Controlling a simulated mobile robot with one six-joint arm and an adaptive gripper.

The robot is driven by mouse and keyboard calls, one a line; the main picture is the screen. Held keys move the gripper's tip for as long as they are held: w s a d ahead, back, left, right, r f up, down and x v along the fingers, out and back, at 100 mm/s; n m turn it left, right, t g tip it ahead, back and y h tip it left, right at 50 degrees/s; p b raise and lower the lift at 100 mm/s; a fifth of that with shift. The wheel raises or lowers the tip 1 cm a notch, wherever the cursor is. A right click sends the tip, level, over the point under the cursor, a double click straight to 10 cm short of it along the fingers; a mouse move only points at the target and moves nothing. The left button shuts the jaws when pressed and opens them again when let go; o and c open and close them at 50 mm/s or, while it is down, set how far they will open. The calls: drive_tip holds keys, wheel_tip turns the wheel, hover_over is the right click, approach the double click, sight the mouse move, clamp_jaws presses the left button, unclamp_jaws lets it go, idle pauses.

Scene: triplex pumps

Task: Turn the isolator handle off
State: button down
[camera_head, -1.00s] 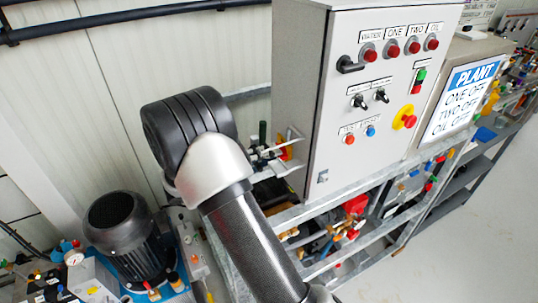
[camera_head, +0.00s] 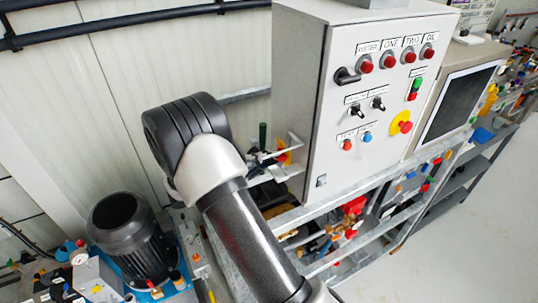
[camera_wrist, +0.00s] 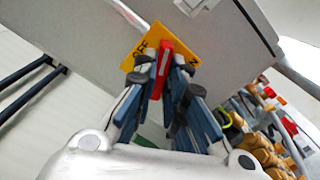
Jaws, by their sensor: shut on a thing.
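The red isolator handle (camera_wrist: 165,62) sits on a yellow plate (camera_wrist: 140,48) in the wrist view, with OFF at the plate's upper left and ON at its right. My gripper (camera_wrist: 163,68) is shut on the handle, one finger on each side. The handle runs nearly up and down in the picture, between the two labels; its exact setting is unclear. In the head view, the yellow plate is a small patch (camera_head: 284,157) at the cabinet's left side, and my gripper is small and partly hidden there.
The grey control cabinet (camera_head: 300,100) stands on a metal frame (camera_head: 400,218), with pipes and valves below. A dark screen (camera_head: 458,103) is to its right. A black motor (camera_head: 125,235) stands at lower left. Clear floor (camera_head: 460,260) lies at lower right.

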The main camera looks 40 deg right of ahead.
drive_tip(key=n+p, duration=0.7)
drive_tip(key=n, duration=0.5)
drive_tip(key=shift+n, duration=0.4)
idle(0.3)
drive_tip(key=c, duration=1.6)
unclamp_jaws()
drive_tip(key=shift+c, duration=0.2)
drive_tip(key=shift+a, duration=0.1)
drive_tip(key=v, duration=1.2)
